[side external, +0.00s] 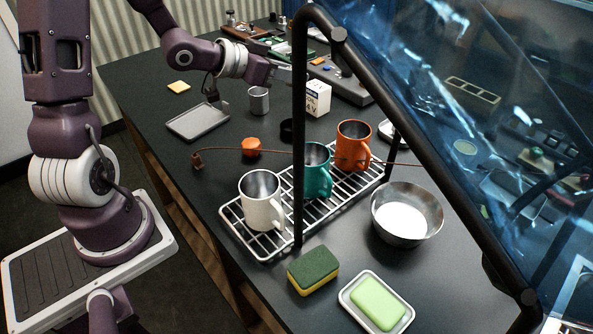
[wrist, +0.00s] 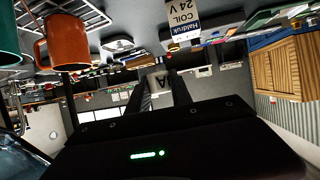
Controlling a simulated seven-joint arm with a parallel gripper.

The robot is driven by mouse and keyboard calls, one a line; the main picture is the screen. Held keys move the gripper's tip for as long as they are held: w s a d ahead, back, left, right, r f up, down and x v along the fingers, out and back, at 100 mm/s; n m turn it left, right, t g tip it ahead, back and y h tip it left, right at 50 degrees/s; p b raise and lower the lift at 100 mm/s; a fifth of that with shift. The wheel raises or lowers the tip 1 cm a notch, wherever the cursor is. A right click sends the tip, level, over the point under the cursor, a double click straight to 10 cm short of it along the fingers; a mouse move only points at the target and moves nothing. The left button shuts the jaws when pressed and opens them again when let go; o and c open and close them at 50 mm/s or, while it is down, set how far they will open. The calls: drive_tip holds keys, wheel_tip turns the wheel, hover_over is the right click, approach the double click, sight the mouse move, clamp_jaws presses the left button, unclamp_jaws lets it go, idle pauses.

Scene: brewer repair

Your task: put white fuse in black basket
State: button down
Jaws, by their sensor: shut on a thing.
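My gripper (wrist: 160,88) is shut on a small pale piece marked with a dark letter (wrist: 158,80), which looks like the white fuse. In the side view my gripper (side external: 295,72) is at the back of the table, partly hidden by a black frame post, and the fuse cannot be made out there. A small round black thing (side external: 287,132) stands on the table left of the coil box; it may be the black basket, but I cannot tell for sure.
A white coil box (side external: 317,98) stands close to my gripper. A wire rack (side external: 238,228) holds white, teal and orange mugs. A metal bowl (side external: 407,232), sponge (side external: 314,270) and soap dish (side external: 350,300) are in front. A black frame with a clear panel crosses the right.

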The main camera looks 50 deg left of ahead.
drive_tip(key=s+d+m+h, duration=0.2)
drive_tip(key=s+d, duration=0.1)
drive_tip(key=d, duration=0.3)
drive_tip(key=w+a+n+y, duration=0.25)
drive_tip(key=w+a, duration=0.65)
drive_tip(key=a, duration=0.6)
drive_tip(key=w+a+f+n+y, duration=0.2)
drive_tip(key=a, duration=1)
drive_tip(key=w+a+f+n+y, duration=0.1)
drive_tip(key=a+f+n+y, duration=0.15)
drive_tip(key=a, duration=1.05)
drive_tip(key=shift+g, duration=0.4)
drive_tip(key=f, duration=0.9)
drive_tip(key=shift+a+f, duration=0.25)
drive_tip(key=shift+f, duration=0.3)
drive_tip(key=c, duration=1.1)
unclamp_jaws()
drive_tip(key=shift+f, duration=0.15)
drive_tip(key=shift+c, duration=0.2)
